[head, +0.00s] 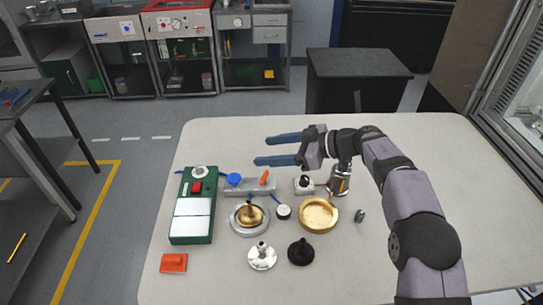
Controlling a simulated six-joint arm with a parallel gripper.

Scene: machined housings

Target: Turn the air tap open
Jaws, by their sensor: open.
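A grey metal block (247,189) lies on the table left of centre. An orange lever (264,177) stands up tilted at its right end, and a round blue knob or dial (234,180) sits near its left end. The orange lever looks like the air tap's handle, but the view is too small to be sure. My gripper (262,150) is open, its two blue fingers pointing left with nothing between them. In the picture it shows just above the block, apart from the lever; its height over the table is hard to tell.
A green box (187,233) with a red button stands left. A brass-coloured part on a grey ring (236,229), a brass dish (319,226), a silver part (262,258), a black part (300,252) and an orange piece (174,263) lie nearer.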

